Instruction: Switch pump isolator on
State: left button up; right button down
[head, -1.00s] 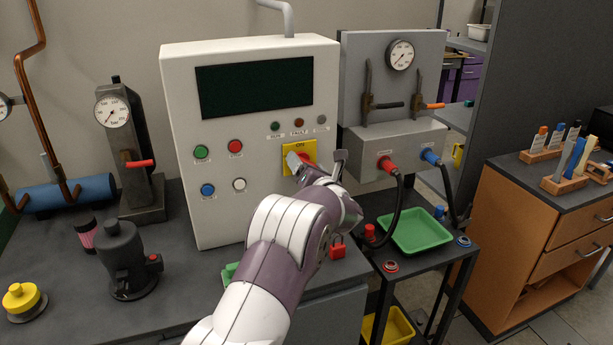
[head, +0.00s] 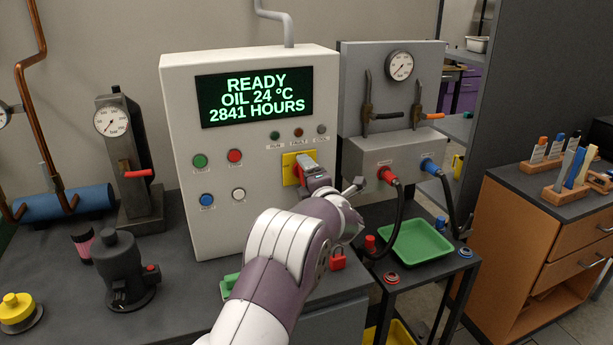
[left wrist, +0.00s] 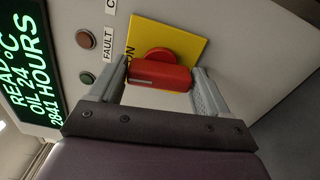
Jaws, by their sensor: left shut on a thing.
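The pump isolator is a red rotary handle (left wrist: 160,77) on a yellow plate (head: 290,168) on the front of the white control cabinet (head: 250,228). In the left wrist view the red handle lies between the two grey fingers of my left gripper (left wrist: 160,92), which is shut on it. The word ON shows on the plate beside the handle in that view. In the head view my left gripper (head: 308,180) covers most of the handle. The cabinet's display (head: 254,97) is lit in green: READY, OIL 24 °C, 2841 HOURS. My right gripper is not in view.
Push buttons (head: 238,194) and small lamps (head: 298,132) surround the isolator. Right of the cabinet, red and blue hose couplings (head: 387,172) stick out above a green tray (head: 416,240). A red padlock (head: 337,260) sits below the gripper. A dark pump-like unit (head: 124,270) stands at left.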

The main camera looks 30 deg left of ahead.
pick_arm(q)
jog(key=shift+m, duration=0.6)
jog(key=shift+f, duration=0.1)
jog(key=o, duration=1)
jog(key=shift+d, duration=0.1)
jog(key=shift+c, duration=0.2)
jog(key=b+v, duration=0.2)
jog(key=v, duration=1)
jog(key=shift+s+d, duration=0.25)
